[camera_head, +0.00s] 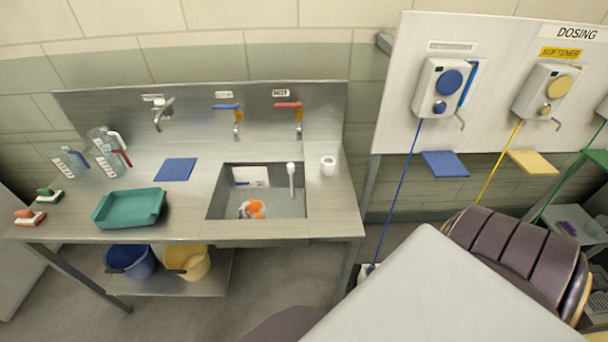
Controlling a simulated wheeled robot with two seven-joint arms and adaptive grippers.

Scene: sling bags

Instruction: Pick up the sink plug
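The steel sink basin (215,205) is set into the metal counter. A white upright piece with a rounded top (291,178) stands at the basin's right side; it may be the sink plug, but I cannot tell for sure. An orange and white item (252,209) lies on the basin floor near its front. A small white round piece with a dark hollow top (328,165) sits on the counter right of the basin. Neither of my grippers is in view.
A green tray (130,207), a blue mat (175,169), clear jugs (104,153) and brushes (30,216) occupy the counter's left. Taps (237,118) overhang the sink. Blue (132,260) and yellow (187,262) buckets stand below. Dispensers (440,88) hang at right. The lower right is blocked.

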